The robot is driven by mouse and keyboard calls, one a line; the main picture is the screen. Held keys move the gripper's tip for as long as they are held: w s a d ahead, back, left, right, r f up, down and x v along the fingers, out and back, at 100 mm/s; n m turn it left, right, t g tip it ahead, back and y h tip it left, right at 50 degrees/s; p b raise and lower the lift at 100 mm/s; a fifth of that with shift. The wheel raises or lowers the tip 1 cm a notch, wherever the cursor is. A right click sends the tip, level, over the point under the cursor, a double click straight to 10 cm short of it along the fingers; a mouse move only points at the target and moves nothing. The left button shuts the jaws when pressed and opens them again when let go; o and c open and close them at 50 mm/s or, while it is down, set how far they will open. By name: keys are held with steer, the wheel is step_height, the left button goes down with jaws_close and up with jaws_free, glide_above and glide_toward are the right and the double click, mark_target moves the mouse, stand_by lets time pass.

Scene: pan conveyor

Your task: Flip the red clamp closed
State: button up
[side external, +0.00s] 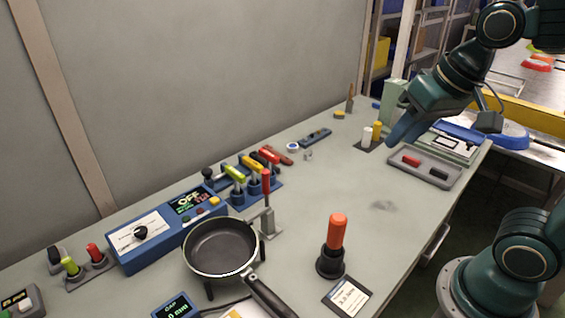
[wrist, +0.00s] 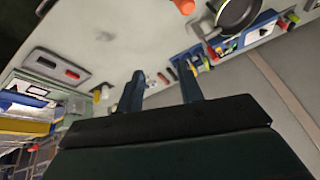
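A clamp with an upright red handle (side external: 266,187) stands on a small grey base (side external: 270,224) beside the black pan (side external: 221,246). Behind it, a blue rack (side external: 240,198) carries several yellow-green, orange and red handles lying at a slant. My gripper (side external: 404,128) is above the far right part of the table, well away from the clamp. In the wrist view my gripper (wrist: 160,90) has its two blue fingers apart with nothing between them. The pan (wrist: 237,12) shows at the top there; I cannot pick out the clamp surely in that view.
An orange handle (side external: 337,232) stands in a black holder right of the pan. A blue control box (side external: 165,233) lies to the left. A grey tray (side external: 424,168) with red and black pieces is below my gripper. The middle of the table is clear.

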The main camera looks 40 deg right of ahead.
steer(key=shift+s+f+n, duration=0.15)
steer(key=shift+s+n, duration=0.25)
steer(key=shift+s, duration=0.2)
steer(key=s+n, duration=0.1)
steer(key=s+f+n, duration=0.1)
steer(key=s, duration=0.1)
steer(key=shift+s+d+f+n+t, duration=0.1)
steer(key=shift+s+d+n+t, duration=0.05)
steer(key=shift+s+n+t, duration=0.2)
